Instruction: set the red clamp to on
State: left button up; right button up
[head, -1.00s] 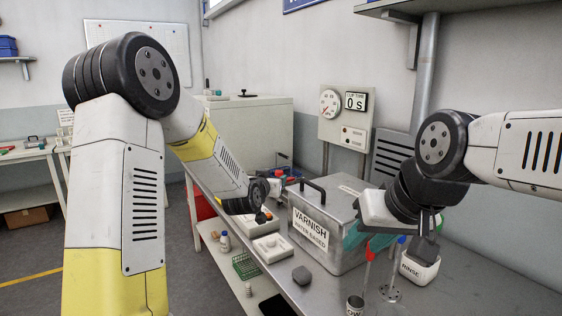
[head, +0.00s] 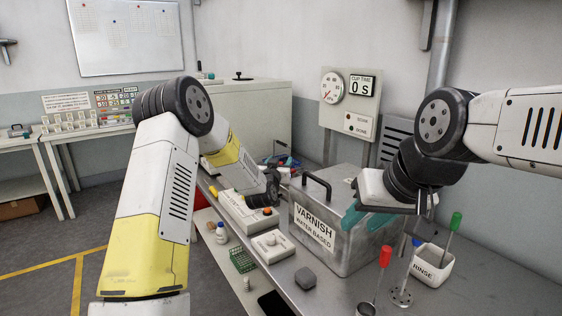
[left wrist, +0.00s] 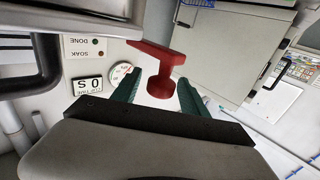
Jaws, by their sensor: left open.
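The red clamp (left wrist: 161,88) shows in the left wrist view as a red T-shaped handle with a rounded end. Its rounded end lies between the teal fingers of my left gripper (left wrist: 158,82), which are open and spread on either side of it. Contact with the fingers cannot be told. In the head view my left wrist (head: 262,196) reaches over the bench behind the varnish box, and its fingers are mostly hidden. My right gripper (head: 368,218) hangs in front of the varnish box's right side; its finger gap is unclear.
The varnish box (head: 345,245) stands on the bench. A rinse cup (head: 432,268) and a red-handled stick (head: 385,257) stand near my right arm. The cup timer (head: 362,86) on the wall panel reads 0 S.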

pick_arm(q)
jog(key=shift+w+d, duration=0.15)
jog(key=shift+w, duration=0.6)
grip_shut()
dwell(0.9)
